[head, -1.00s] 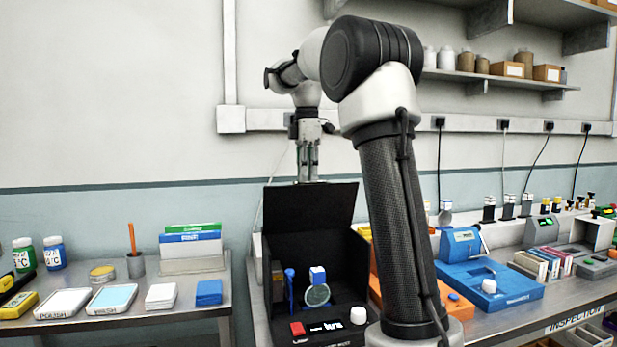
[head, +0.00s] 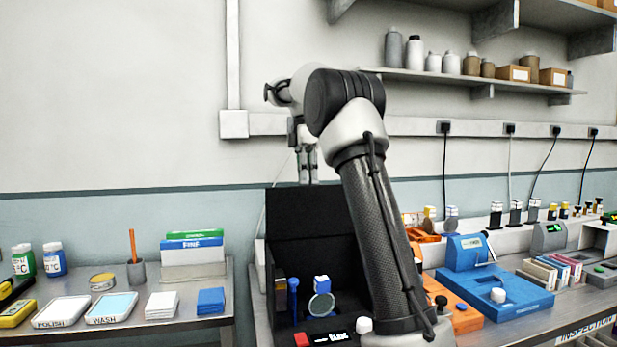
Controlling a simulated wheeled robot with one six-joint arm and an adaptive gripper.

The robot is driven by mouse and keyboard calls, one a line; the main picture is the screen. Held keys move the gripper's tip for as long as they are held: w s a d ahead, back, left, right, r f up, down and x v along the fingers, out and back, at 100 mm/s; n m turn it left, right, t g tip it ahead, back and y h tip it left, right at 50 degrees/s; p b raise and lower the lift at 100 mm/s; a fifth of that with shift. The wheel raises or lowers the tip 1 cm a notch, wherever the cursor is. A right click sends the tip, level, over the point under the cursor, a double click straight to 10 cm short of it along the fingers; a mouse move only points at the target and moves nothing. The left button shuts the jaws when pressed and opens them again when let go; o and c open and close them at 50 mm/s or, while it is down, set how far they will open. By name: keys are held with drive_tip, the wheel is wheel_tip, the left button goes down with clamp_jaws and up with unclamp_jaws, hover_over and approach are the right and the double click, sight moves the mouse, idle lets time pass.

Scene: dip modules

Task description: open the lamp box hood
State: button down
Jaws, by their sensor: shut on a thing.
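The lamp box (head: 345,278) is a black box on the bench, partly hidden by my arm on its right. Its black hood (head: 300,215) stands raised at the back, and the inside shows from the front. My gripper (head: 308,181) points down at the hood's top edge, with its fingers shut on that edge. The fingertips are small and partly hidden there. Inside the box are a blue post (head: 293,296), a round grey disc (head: 321,305) and a small blue and white block (head: 321,284).
The box front carries a red button (head: 301,340) and a white knob (head: 364,325). A left table holds trays (head: 111,308), bottles and a file rack. Blue (head: 495,293) and orange devices stand right of my arm. A shelf (head: 480,80) hangs above.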

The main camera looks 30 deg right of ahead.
drive_tip(key=c, duration=2)
unclamp_jaws()
wheel_tip(320, 180, down, 2)
drive_tip(key=shift+w, duration=0.15)
drive_tip(key=o, duration=0.5)
drive_tip(key=shift+w+d+f, duration=0.1)
drive_tip(key=shift+w+f, duration=0.05)
drive_tip(key=shift+w, duration=0.15)
drive_tip(key=shift+s, duration=0.1)
drive_tip(key=shift+r, duration=0.25)
